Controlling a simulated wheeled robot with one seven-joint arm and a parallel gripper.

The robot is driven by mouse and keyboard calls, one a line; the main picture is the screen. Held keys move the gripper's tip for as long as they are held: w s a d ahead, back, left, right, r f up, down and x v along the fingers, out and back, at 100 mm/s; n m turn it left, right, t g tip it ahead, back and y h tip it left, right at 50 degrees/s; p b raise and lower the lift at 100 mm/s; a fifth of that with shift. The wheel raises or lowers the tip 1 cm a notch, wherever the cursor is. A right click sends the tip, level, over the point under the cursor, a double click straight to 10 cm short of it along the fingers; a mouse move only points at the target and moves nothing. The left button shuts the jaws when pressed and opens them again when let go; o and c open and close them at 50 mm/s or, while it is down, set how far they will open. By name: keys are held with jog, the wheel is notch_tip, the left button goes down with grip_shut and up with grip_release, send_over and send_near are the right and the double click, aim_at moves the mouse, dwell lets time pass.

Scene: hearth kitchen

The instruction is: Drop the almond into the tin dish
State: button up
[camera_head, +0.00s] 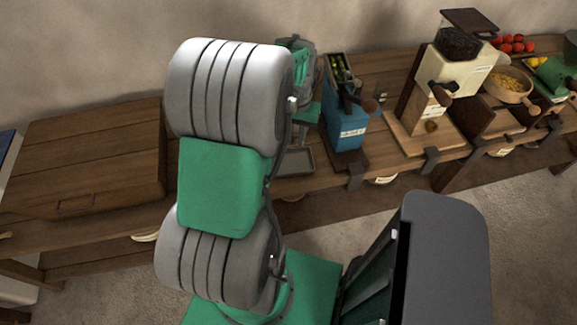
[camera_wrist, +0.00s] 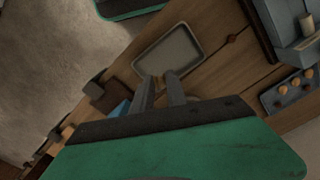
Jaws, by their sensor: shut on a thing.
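The tin dish (camera_wrist: 172,50) is a shallow grey rectangular tray on the wooden counter, just beyond my fingertips in the wrist view. In the head view the dish (camera_head: 298,161) lies near the counter's front edge, partly behind my arm. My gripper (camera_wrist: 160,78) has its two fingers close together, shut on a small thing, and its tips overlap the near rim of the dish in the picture. The height of the fingers above the dish is hard to tell.
A blue box-like mill (camera_head: 346,122) stands right of the dish. A cream grinder (camera_head: 452,75) is farther right, with a bowl of yellow grains (camera_head: 508,84) beyond. A large wooden box (camera_head: 88,155) takes up the left. Red fruit (camera_head: 513,44) sits at the far right.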

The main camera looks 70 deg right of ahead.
aim_at(296, 141)
notch_tip(296, 141, down, 4)
jog(key=shift+r+b, duration=0.1)
jog(key=shift+b, duration=0.85)
jog(key=o, duration=0.9)
jog(key=shift+r, duration=0.15)
notch_tip(296, 141, up, 8)
jog(key=shift+f+b, duration=0.15)
jog(key=shift+b, duration=0.25)
